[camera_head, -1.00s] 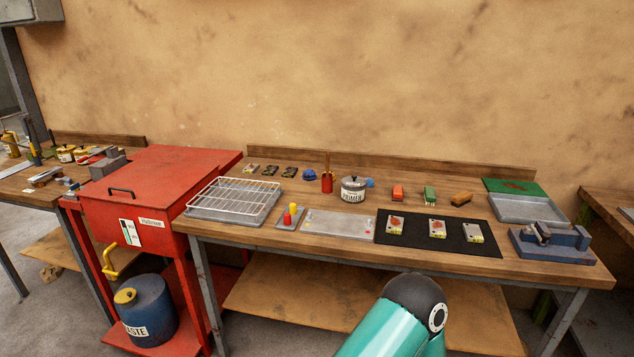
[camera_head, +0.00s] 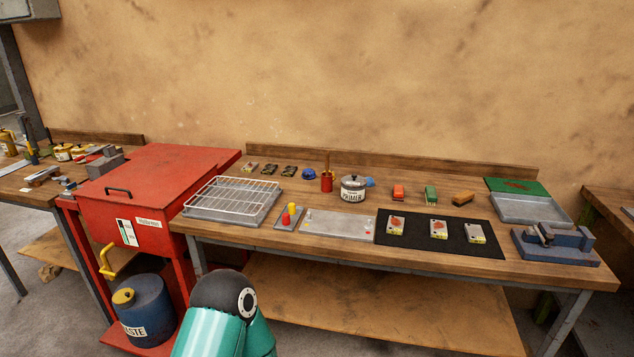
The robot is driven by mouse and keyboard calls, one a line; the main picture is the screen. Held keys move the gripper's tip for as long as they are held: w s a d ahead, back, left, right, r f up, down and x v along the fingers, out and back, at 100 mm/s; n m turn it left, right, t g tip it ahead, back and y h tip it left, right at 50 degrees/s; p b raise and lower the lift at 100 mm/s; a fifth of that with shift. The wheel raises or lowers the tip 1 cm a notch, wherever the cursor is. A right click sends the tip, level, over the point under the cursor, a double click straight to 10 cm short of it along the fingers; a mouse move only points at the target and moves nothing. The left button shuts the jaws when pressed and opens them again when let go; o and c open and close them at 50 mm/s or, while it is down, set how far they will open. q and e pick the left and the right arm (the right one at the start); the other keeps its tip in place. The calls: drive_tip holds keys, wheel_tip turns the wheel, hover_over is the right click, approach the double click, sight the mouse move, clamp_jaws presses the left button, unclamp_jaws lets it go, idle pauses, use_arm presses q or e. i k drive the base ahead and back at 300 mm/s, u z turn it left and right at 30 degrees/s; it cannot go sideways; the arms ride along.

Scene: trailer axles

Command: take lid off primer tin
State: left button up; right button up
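The primer tin (camera_head: 353,195) stands upright toward the back of the wooden bench, a squat grey tin with a white PRIMER label. Its lid (camera_head: 353,181) is on top, with a small dark knob in the middle. A blue thing sits just behind the tin on its right; I cannot tell what it is. Neither of my grippers is in view. Only a teal and dark arm joint of mine shows at the bottom, in front of the bench and well away from the tin.
Left of the tin stand a red pot with a brush (camera_head: 327,181) and a blue item (camera_head: 309,174). In front lie a grey plate (camera_head: 340,222) and a black mat (camera_head: 468,235) with several small parts. A wire rack (camera_head: 233,196), red cabinet (camera_head: 150,185) and blue vise (camera_head: 555,245) flank these.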

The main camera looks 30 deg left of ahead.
sight(354, 180)
drive_tip(key=u, duration=0.15)
drive_tip(key=i, duration=1)
drive_tip(key=z, duration=0.1)
